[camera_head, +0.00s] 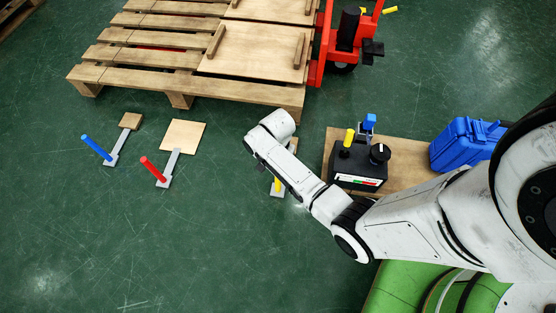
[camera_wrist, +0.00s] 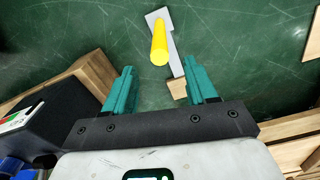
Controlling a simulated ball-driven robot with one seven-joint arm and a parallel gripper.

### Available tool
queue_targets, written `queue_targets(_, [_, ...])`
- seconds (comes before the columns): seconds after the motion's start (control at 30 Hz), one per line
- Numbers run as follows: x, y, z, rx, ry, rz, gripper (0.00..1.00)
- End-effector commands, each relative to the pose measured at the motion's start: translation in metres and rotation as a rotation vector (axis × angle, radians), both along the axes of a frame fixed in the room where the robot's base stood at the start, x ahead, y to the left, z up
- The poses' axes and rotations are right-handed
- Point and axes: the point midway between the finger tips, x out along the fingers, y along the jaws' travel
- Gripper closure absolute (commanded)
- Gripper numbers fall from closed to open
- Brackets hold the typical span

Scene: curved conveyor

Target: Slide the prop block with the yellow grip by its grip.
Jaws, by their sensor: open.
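The prop block with the yellow grip (camera_head: 277,186) is on the green floor, largely hidden behind my arm in the head view. In the wrist view its upright yellow grip (camera_wrist: 159,45) stands on a grey bar (camera_wrist: 172,23), and a piece of its wooden block (camera_wrist: 177,88) shows near the right finger. My gripper (camera_wrist: 161,80) is open and empty, with its teal fingers apart. The grip appears ahead of the fingertips, roughly centred on the gap and not between the fingers. In the head view the fingers are hidden.
Props with a blue grip (camera_head: 97,147) and a red grip (camera_head: 153,169) lie to the left. A wooden pallet (camera_head: 150,78) lies behind. A board (camera_head: 405,180) with a black control box (camera_head: 357,165) and a blue case (camera_head: 463,145) are right. Floor at the lower left is clear.

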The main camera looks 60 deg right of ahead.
Motion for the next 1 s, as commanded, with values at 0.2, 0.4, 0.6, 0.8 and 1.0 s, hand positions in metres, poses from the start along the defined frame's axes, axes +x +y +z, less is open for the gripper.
queue_targets(0.2, [-0.001, 0.0, -0.044, 0.001, 0.003, -0.001, 0.43])
queue_targets(0.4, [0.0, 0.0, -0.074, 0.0, 0.001, 0.0, 0.43])
queue_targets(0.6, [0.0, 0.0, -0.091, 0.0, 0.001, 0.0, 0.43])
queue_targets(0.8, [0.0, 0.0, -0.095, 0.0, 0.001, 0.0, 0.43])
queue_targets(1.0, [0.0, 0.0, -0.094, 0.0, 0.001, 0.0, 0.43])
